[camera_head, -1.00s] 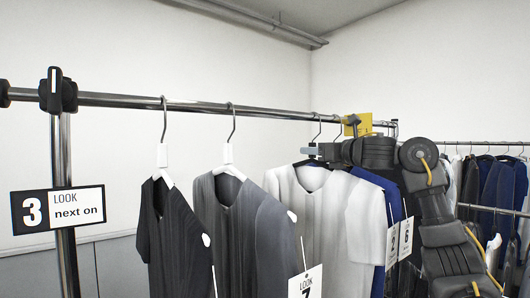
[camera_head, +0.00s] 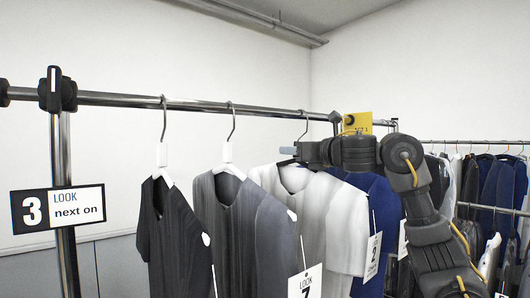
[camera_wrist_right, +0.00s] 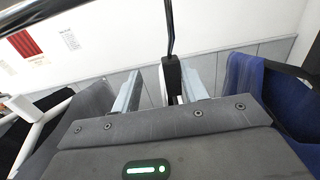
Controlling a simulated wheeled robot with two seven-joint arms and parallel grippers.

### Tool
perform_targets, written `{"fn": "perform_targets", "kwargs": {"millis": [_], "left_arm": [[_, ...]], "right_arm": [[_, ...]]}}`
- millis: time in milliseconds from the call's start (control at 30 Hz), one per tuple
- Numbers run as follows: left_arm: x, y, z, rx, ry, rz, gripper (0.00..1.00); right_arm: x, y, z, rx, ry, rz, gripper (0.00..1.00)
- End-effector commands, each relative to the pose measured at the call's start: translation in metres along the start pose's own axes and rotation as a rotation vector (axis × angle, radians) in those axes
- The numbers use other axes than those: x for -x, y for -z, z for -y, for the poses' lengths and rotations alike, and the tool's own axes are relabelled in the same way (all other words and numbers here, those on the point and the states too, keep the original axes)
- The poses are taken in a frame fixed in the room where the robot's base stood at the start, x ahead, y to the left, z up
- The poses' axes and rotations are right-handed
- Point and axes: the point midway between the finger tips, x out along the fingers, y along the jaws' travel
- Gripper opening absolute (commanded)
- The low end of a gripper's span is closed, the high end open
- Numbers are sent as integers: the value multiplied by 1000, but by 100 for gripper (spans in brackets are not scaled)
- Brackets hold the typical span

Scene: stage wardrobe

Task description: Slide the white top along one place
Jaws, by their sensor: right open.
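The white top (camera_head: 315,210) hangs from a hanger on the rail (camera_head: 255,110), just right of the two dark tops. In the right wrist view my right gripper (camera_wrist_right: 160,88) is open, with the hanger neck (camera_wrist_right: 173,80) standing between the fingers, closer to the right one. My left gripper is not in view.
Two dark grey tops (camera_head: 172,235) hang left, the nearer one (camera_head: 240,235) close to the white top. A blue garment (camera_head: 375,190) hangs right of it. A yellow card (camera_head: 357,124) stands on the rail. A LOOK 3 sign (camera_head: 58,209) is on the left post.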

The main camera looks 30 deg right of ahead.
Motion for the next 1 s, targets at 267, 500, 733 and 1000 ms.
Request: {"fn": "perform_targets", "kwargs": {"millis": [267, 500, 733, 1000], "left_arm": [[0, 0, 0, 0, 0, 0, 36], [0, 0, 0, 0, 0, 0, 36], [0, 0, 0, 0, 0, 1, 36], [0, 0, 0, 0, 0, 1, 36]], "right_arm": [[0, 0, -24, 3, -2, 2, 44], [0, 0, -43, 3, -2, 1, 44], [0, 0, -61, 3, -2, 1, 44], [0, 0, -82, 2, -1, 1, 44]]}}
